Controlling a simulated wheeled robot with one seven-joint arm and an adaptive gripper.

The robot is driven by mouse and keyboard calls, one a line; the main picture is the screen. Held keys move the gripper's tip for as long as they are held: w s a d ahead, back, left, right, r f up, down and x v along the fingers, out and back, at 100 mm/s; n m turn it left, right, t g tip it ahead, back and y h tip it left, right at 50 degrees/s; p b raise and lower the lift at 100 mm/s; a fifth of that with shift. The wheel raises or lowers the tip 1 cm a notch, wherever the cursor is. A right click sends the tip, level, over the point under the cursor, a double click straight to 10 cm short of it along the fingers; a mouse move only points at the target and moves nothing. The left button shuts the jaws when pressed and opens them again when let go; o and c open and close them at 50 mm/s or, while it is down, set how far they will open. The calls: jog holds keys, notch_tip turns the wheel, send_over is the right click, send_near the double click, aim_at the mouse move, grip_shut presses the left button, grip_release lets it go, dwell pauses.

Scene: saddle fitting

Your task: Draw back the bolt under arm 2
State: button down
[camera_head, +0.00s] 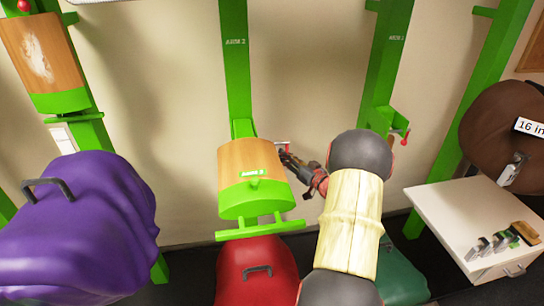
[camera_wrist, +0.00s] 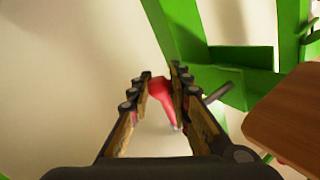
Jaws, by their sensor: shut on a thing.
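The green post marked ARM 2 (camera_head: 236,75) stands upright at the wall in the head view. Its wood-topped green arm (camera_head: 245,155) juts toward me. The bolt's red knob (camera_wrist: 160,90) shows between the fingers in the wrist view, and a little red shows beside the arm (camera_head: 283,146) in the head view. My gripper (camera_head: 286,155) is at the right side of arm 2, and its fingers (camera_wrist: 160,80) are shut on the red knob. The bolt's pin is hidden, so I cannot tell how far it is drawn.
A red saddle (camera_head: 258,272) is below arm 2, and a purple saddle (camera_head: 75,225) is at the left. Another green post (camera_head: 387,60) with a red-knobbed bolt (camera_head: 405,137) stands to the right. A white cabinet (camera_head: 440,205) with small items is at the right.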

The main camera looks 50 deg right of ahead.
jog(key=shift+s+d, duration=0.45)
jog(key=shift+d, duration=0.1)
jog(key=c, duration=1.8)
grip_release()
jog(key=shift+o, duration=0.7)
jog(key=shift+s, duration=0.1)
jog(key=v, duration=1.1)
jog(key=shift+s+a, duration=0.2)
jog(key=shift+s, duration=0.2)
